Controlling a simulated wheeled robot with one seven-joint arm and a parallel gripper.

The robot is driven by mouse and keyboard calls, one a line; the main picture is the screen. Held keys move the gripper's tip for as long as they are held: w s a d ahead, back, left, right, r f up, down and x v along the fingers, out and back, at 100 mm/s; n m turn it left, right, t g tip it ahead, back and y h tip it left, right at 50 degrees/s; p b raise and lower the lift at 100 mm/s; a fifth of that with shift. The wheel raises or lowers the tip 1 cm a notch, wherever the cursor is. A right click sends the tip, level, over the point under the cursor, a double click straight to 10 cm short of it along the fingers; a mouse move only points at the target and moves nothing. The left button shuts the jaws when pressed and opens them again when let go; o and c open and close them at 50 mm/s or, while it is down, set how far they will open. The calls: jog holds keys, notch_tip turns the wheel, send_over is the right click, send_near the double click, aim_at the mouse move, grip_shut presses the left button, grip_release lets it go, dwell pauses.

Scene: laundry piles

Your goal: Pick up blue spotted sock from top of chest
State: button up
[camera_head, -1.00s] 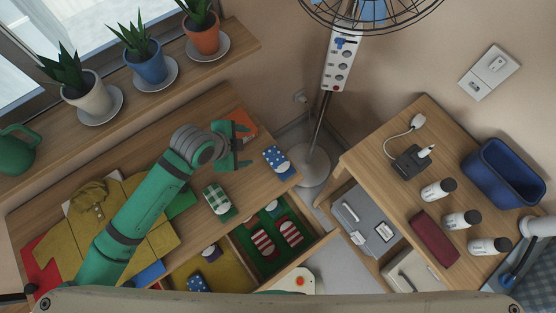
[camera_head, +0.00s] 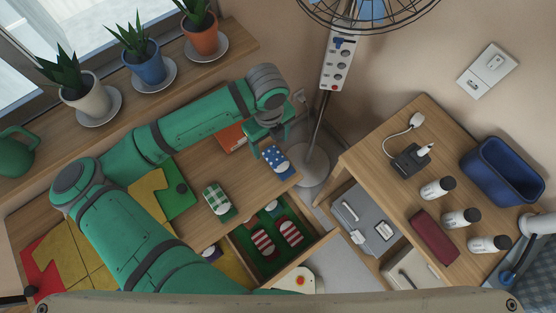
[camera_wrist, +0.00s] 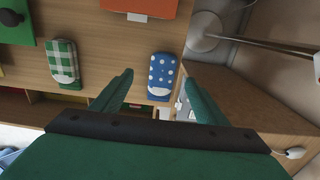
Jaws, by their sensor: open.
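The blue spotted sock (camera_head: 275,160) lies on the right end of the wooden chest top (camera_head: 196,170), near its edge. It is blue with white dots and has a paler part at one end. In the wrist view the sock (camera_wrist: 162,76) shows beyond and between the two green fingers. My gripper (camera_head: 272,146) is open and empty, over the right end of the chest beside the sock. In the wrist view my gripper's fingertips (camera_wrist: 158,80) are apart; I cannot tell the exact height above the sock.
A green checkered sock (camera_head: 217,199) lies left of the spotted one. An orange item (camera_head: 231,137) lies behind. An open drawer below holds red striped socks (camera_head: 263,241). A fan pole (camera_head: 323,122) stands close right. A side table (camera_head: 378,148) stands further right.

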aim_at(273, 154)
jog(key=shift+w+d+f, duration=0.1)
jog(key=shift+d+f, duration=0.1)
jog(key=shift+f, duration=1.7)
jog(key=shift+w+d+f, duration=0.1)
jog(key=shift+d+f, duration=0.05)
jog(key=shift+f, duration=1.75)
jog(key=c, duration=1.1)
